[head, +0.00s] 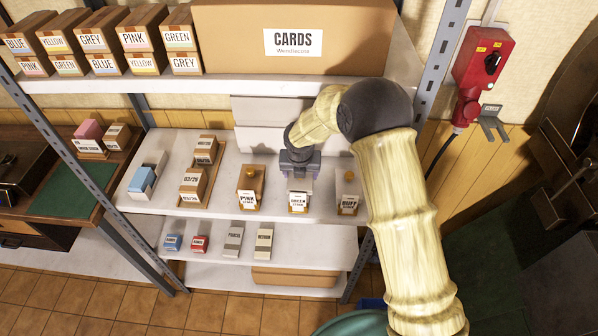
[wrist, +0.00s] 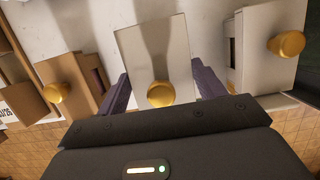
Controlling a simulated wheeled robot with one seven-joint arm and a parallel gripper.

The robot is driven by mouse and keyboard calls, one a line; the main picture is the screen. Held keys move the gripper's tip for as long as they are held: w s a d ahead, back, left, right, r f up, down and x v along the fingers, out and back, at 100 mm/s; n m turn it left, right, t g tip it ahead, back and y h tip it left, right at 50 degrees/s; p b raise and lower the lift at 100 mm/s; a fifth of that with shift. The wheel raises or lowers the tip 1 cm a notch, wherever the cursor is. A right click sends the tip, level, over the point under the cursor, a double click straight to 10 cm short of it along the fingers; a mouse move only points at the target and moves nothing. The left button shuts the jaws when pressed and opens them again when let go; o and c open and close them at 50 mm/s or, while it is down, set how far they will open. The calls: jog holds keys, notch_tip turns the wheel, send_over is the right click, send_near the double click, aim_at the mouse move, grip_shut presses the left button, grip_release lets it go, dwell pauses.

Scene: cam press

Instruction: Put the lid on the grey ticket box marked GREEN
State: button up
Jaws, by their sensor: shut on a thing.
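The ticket box marked GREEN (head: 298,207) stands on the middle shelf between the PINK and BUFF boxes. My gripper (head: 299,172) is directly over it, pointing down. In the wrist view a plain grey piece (wrist: 155,45) with a gold knob (wrist: 160,95) sits between the two fingers; it looks like the lid. The fingers are shut on its sides. The gripper hides the top of the GREEN box in the head view. I cannot tell whether the lid touches the box.
The PINK box (head: 248,200) is close on the left and the BUFF box (head: 347,203) on the right. Trays of cards (head: 192,187) stand further left. The upper shelf holds a large CARDS box (head: 292,65). A shelf post (head: 437,60) is at the right.

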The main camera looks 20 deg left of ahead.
jog(key=shift+s+a, duration=0.1)
jog(key=shift+s, duration=0.05)
dwell(0.3)
jog(key=shift+f+b, duration=0.5)
jog(key=shift+f, duration=0.7)
dwell(0.6)
jog(key=o, duration=1)
jog(key=shift+o, duration=0.2)
jog(key=shift+r, duration=0.1)
jog(key=b+v, duration=0.1)
jog(key=v, duration=0.6)
jog(key=shift+r, duration=0.2)
jog(key=shift+a, duration=0.1)
